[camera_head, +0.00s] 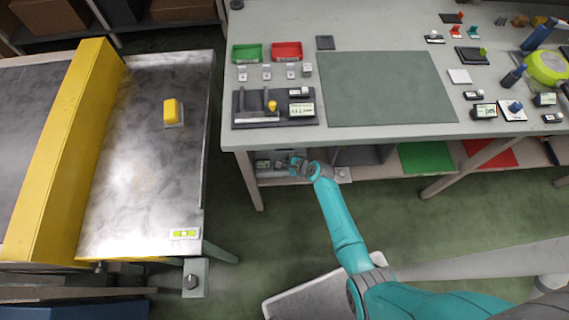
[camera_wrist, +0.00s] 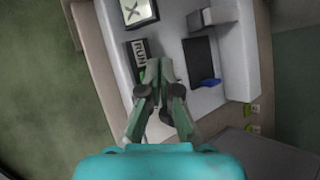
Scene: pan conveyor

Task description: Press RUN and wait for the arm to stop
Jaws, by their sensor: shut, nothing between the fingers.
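In the wrist view a small dark block with a white RUN label (camera_wrist: 139,50) sits on a pale surface, just left of my fingertips. A bit of green shows beside the label, partly hidden by the fingers; I cannot tell if it is a button. My gripper (camera_wrist: 159,68) is shut and empty, its tips close to the label; contact cannot be told. In the head view my gripper (camera_head: 294,162) is low at the front edge of the workbench, by the shelf under it.
The workbench (camera_head: 480,128) carries a green mat (camera_head: 385,88), a green bin (camera_head: 247,53), a red bin (camera_head: 287,51) and several small parts. A metal conveyor table (camera_head: 140,170) with a yellow guard (camera_head: 62,150) stands left. In the wrist view a sign with an X (camera_wrist: 138,10) is above RUN.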

